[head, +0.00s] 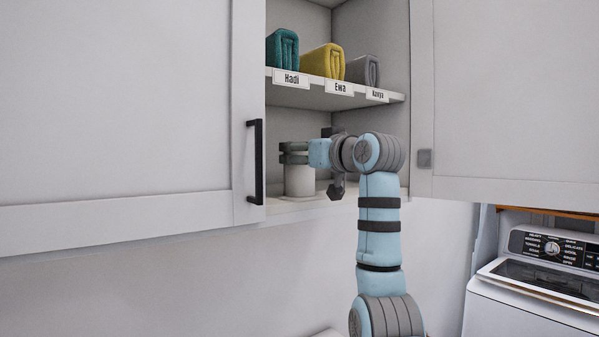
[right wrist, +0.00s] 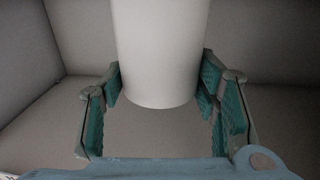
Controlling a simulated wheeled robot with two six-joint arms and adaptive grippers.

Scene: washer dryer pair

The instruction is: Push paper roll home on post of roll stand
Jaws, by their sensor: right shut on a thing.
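The white paper roll (head: 299,181) stands upright on the cabinet's lower shelf. My right gripper (head: 293,153) is shut on the roll near its top, reaching in from the right. In the right wrist view the roll (right wrist: 160,50) lies between the two fingers of the gripper (right wrist: 160,86), one on each side. A pale, flat base of the roll stand (head: 318,197) shows under the roll. The post is hidden, so I cannot tell how far the roll sits on it. My left gripper is not in view.
The upper shelf (head: 325,99) holds rolled teal (head: 283,48), yellow (head: 324,61) and grey (head: 363,70) towels above name labels. A closed door with a black handle (head: 255,162) borders the opening at left. An open door (head: 515,95) is at right, above a washing machine (head: 530,300).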

